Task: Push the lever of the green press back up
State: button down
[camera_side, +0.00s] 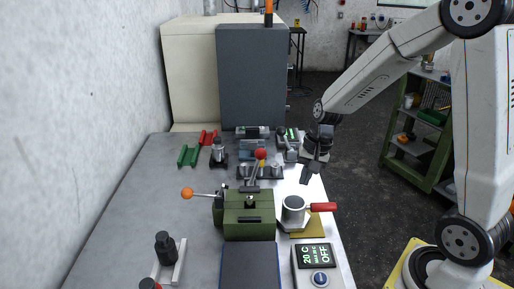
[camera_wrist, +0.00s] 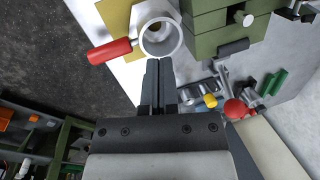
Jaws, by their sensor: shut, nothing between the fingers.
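The green press (camera_side: 249,222) stands on the grey table in the side view; part of it shows at the top of the wrist view (camera_wrist: 222,40). A lever with an orange knob (camera_side: 187,193) sticks out nearly level from its left side. A lever with a red knob (camera_side: 260,155) rises at its back; whether it belongs to the press is unclear. A red knob also shows in the wrist view (camera_wrist: 235,108). My gripper (camera_side: 308,178) is shut and empty, above the table's right edge, right of and behind the press. Its fingers (camera_wrist: 158,68) touch nothing visible.
A metal cup (camera_side: 293,212) with a red handle (camera_side: 323,207) stands right of the press, on a yellow plate. A display box (camera_side: 316,260) is in front. Small fixtures and red and green holders (camera_side: 188,155) stand behind. A tall grey box (camera_side: 252,78) closes the back.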

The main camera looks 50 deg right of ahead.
jog(key=w+d+r+m+t+y, duration=0.2)
jog(key=w+d+m+y, duration=0.1)
jog(key=d+m, duration=0.4)
jog(key=w+d+r+m+t+y, duration=0.2)
jog(key=w+d+m, duration=0.4)
jog(key=d, duration=0.3)
jog(key=shift+w+r+m+y, duration=0.15)
jog(key=shift+r+m+y, duration=0.2)
jog(key=shift+m, duration=0.35)
jog(key=shift+f, duration=0.25)
jog(key=w+a+f, duration=0.6)
jog(key=a, duration=0.3)
jog(key=shift+w+a, duration=0.15)
jog(key=shift+w, duration=0.1)
jog(key=shift+a, duration=0.1)
